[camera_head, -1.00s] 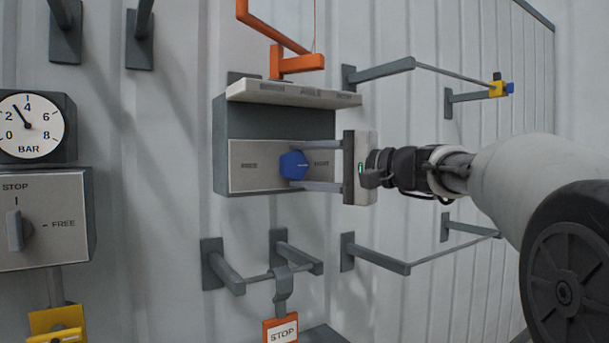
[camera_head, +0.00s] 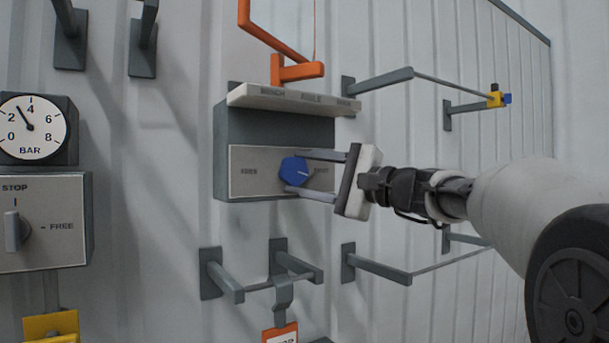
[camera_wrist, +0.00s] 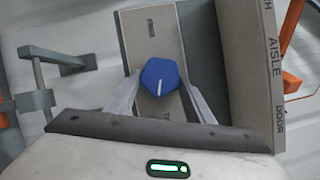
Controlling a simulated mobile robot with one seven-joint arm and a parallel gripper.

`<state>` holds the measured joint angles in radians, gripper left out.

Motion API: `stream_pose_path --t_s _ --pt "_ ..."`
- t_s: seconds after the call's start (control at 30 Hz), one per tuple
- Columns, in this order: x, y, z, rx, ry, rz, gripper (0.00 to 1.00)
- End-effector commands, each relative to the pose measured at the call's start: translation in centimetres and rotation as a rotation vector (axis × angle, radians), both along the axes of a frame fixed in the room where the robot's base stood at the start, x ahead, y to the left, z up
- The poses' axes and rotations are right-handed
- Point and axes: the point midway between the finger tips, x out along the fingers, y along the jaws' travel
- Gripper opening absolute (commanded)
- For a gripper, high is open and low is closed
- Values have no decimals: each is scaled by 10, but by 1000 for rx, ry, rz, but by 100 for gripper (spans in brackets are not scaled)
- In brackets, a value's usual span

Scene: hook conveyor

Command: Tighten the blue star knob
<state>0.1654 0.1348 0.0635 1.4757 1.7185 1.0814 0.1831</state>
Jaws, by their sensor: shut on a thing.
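The blue star knob (camera_head: 293,171) sits on the light front plate (camera_head: 255,172) of a grey box on the wall. It has a pale pointer line on its face. My gripper (camera_head: 296,172) reaches in from the right and is shut on the knob, one finger above it and one below. In the wrist view the knob (camera_wrist: 161,78) lies between the two fingers, its line pointing roughly down toward the gripper's palm. The plate carries a word on each side of the knob; the right one is partly hidden by the fingers.
A labelled shelf (camera_head: 290,98) juts out just above the knob. An orange bracket (camera_head: 297,70) hangs above it. Grey rail arms (camera_head: 380,268) stick out below and to the right. A pressure gauge (camera_head: 30,128) and a STOP/FREE switch box (camera_head: 40,222) are at the left.

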Motion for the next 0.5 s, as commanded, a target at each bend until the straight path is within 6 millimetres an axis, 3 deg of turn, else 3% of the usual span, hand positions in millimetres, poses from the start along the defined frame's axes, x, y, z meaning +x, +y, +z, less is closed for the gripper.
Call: stream_pose_path --t_s 0.1,0.13,0.2,0.5 --pt "0 0 0 -1 1 -1 26" --pt "0 0 0 -1 1 -1 53" --pt "0 0 0 -1 1 -1 65" --pt "0 -1 0 -2 0 -1 67"
